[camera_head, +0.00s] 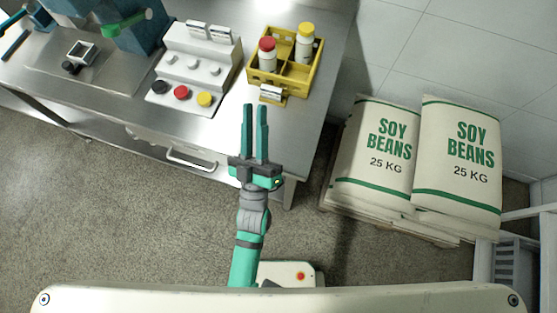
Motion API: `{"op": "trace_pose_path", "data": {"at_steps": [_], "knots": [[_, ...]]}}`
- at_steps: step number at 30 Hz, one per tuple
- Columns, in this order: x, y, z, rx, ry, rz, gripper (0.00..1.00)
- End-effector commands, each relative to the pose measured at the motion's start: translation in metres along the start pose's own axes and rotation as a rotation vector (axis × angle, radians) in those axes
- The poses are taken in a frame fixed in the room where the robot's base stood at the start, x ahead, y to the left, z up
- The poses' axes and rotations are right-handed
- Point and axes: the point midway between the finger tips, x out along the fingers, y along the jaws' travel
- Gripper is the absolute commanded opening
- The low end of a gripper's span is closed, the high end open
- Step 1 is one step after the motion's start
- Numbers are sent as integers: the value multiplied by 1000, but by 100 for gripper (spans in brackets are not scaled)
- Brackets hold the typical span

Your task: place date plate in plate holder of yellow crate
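The yellow crate (257,77) stands on the steel table, right of the control panel. On its front wall is the small plate holder (271,93) with a pale face; I cannot tell whether a plate sits in it. Two small pale plates, a left one (195,28) and a right one (220,33), stand along the back top edge of the control panel; their print is too small to read, so I cannot tell which is the date plate.
The control panel (195,68) has black, red and yellow knobs. A red-capped bottle (266,55) and a yellow-capped bottle (304,45) stand in the crate. The blue machine (130,30) is at upper left. Soy bean sacks (375,150) lie on a pallet at right.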

Motion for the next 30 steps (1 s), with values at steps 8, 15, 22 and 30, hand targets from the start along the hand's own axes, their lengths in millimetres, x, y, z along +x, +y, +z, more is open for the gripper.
{"op": "trace_pose_path", "data": {"at_steps": [8,15,22,30], "knots": [[-112,2,25,283,-362,-118,21],[-205,22,34,454,-658,-227,21],[-257,45,36,530,-840,-295,21],[-268,51,36,544,-881,-307,21]]}}
